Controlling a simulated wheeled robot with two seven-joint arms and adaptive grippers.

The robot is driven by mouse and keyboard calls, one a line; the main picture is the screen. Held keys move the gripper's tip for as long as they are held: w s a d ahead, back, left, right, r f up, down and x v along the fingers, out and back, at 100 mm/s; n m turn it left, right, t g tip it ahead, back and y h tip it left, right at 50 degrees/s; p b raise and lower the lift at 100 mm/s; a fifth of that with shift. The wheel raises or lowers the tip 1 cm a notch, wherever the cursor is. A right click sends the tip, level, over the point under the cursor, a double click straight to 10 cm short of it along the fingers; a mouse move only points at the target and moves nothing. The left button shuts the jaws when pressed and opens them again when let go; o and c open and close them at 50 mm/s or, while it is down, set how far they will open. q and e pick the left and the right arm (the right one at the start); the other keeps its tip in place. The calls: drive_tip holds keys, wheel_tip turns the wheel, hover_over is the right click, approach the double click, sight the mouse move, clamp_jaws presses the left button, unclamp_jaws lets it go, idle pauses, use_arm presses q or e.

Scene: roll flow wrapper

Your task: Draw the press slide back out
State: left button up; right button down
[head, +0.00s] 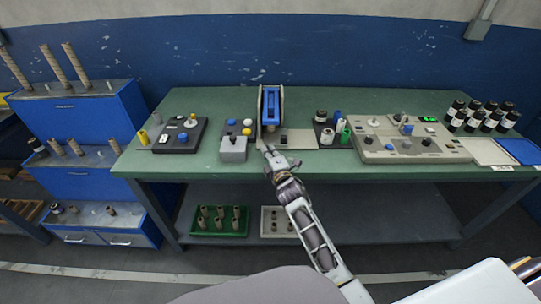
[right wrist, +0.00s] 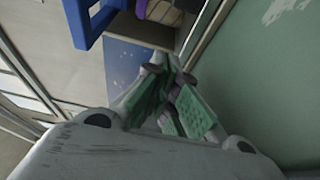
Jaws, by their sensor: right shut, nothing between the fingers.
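I cannot make out the slide as a separate part in the head view. My right gripper (head: 268,150) is just in front of the press, low at the table's front edge. In the right wrist view the green-padded fingers (right wrist: 166,66) are closed together with nothing between them. They point at a blue speckled surface (right wrist: 126,60) below the frame; contact cannot be told. My left gripper is out of view.
A grey block (head: 233,149) and a panel with coloured knobs stand left of the press. A flat beige plate (head: 301,139), small rollers and a beige control panel (head: 410,145) lie to the right. Dark bottles (head: 480,115) stand at the far right.

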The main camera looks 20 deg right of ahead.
sight(275, 144)
drive_tip(key=shift+w, duration=1.1)
drive_tip(key=shift+w+a, duration=0.15)
drive_tip(key=shift+w, duration=1.05)
drive_tip(key=shift+s+d, duration=0.3)
drive_tip(key=shift+d, duration=0.5)
drive_tip(key=shift+s+d, duration=0.25)
drive_tip(key=shift+d, duration=0.6)
drive_tip(key=shift+s+d, duration=0.1)
drive_tip(key=shift+d, duration=0.15)
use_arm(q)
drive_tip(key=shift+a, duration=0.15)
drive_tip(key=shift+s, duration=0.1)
use_arm(e)
drive_tip(key=shift+d, duration=0.1)
